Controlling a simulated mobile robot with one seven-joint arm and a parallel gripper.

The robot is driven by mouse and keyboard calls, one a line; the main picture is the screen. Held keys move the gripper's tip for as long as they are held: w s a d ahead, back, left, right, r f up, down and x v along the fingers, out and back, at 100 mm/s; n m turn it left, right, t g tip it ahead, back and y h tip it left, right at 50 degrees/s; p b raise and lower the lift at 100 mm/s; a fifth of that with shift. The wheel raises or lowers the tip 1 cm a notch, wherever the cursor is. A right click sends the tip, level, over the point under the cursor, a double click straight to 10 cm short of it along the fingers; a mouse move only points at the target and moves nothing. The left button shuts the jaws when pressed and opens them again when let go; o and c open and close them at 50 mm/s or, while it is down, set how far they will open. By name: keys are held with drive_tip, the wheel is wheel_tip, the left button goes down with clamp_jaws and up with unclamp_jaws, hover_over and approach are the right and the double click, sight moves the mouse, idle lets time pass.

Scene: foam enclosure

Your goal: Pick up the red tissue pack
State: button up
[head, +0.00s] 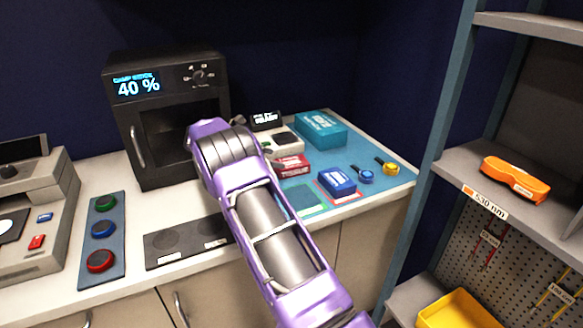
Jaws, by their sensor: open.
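A small red pack (293,165) with pale print, which looks like the red tissue pack, lies on the blue mat (388,183) at the right of the counter. It is just right of my purple arm, in front of a pale device. My arm reaches up from the lower right to the middle of the head view, its upper bend in front of the black oven. The gripper itself cannot be made out; the arm hides it or it lies out of sight. I see nothing held.
A blue pack (337,182) lies right of the red one, with a teal box (320,130) behind. Blue (366,176) and yellow (389,168) round items lie farther right. The black oven (165,115) stands left. A shelf rack (470,165) rises at right.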

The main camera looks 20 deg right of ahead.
sight(291, 162)
drive_tip(key=x, duration=0.8)
drive_tip(key=shift+s, duration=0.1)
drive_tip(key=c, duration=1.1)
